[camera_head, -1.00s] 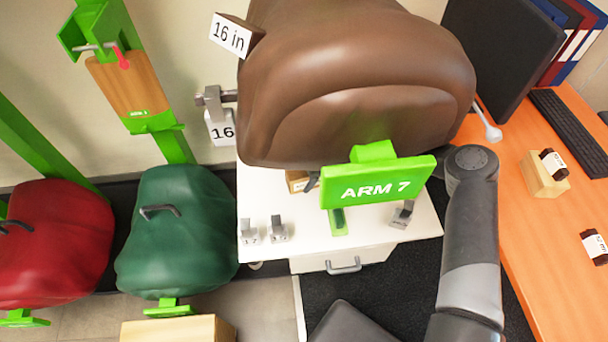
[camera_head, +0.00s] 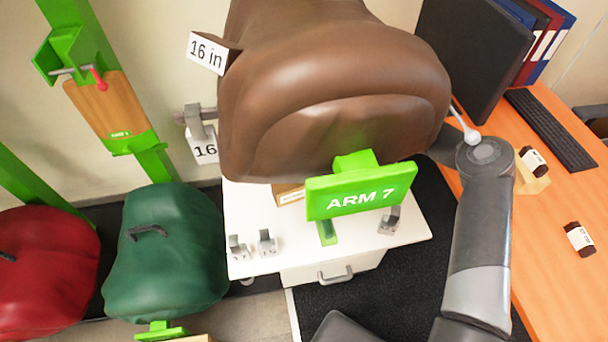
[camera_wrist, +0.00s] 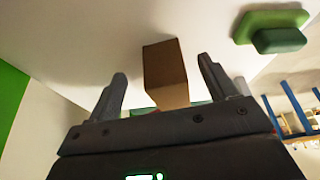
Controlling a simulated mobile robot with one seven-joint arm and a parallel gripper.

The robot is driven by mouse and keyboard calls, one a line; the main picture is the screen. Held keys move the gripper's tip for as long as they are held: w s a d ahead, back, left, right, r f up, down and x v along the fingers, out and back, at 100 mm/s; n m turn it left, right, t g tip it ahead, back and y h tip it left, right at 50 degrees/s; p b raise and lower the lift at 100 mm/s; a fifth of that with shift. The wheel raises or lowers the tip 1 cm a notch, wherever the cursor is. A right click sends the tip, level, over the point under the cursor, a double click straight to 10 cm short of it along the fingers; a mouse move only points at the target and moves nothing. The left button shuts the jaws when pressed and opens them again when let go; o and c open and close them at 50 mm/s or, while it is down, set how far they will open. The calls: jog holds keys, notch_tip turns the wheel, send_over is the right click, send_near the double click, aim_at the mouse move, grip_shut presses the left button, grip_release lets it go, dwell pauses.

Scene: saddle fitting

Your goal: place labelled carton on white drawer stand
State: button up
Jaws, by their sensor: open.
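The labelled carton (camera_head: 290,194), a small brown box with a pale label, is on the white drawer stand (camera_head: 345,250), near its back edge. The saddle above partly covers it in the head view. In the wrist view the carton (camera_wrist: 165,75) stands against the white top, beyond and between my fingertips, with a gap to each finger. My gripper (camera_wrist: 165,85) is open and empty. In the head view it is hidden behind the brown saddle and the green ARM 7 sign.
A large brown saddle (camera_head: 330,90) on the green ARM 7 support (camera_head: 360,190) overhangs the stand. Small metal clips (camera_head: 267,242) stand at the stand's front left, another (camera_head: 390,220) at its right. Green (camera_head: 165,260) and red (camera_head: 45,270) saddles hang left. An orange desk (camera_head: 550,215) is right.

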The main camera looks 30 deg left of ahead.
jog(key=shift+w+d, duration=0.45)
jog(key=shift+w, duration=0.15)
jog(key=shift+w+d, duration=0.4)
jog(key=shift+w, duration=0.2)
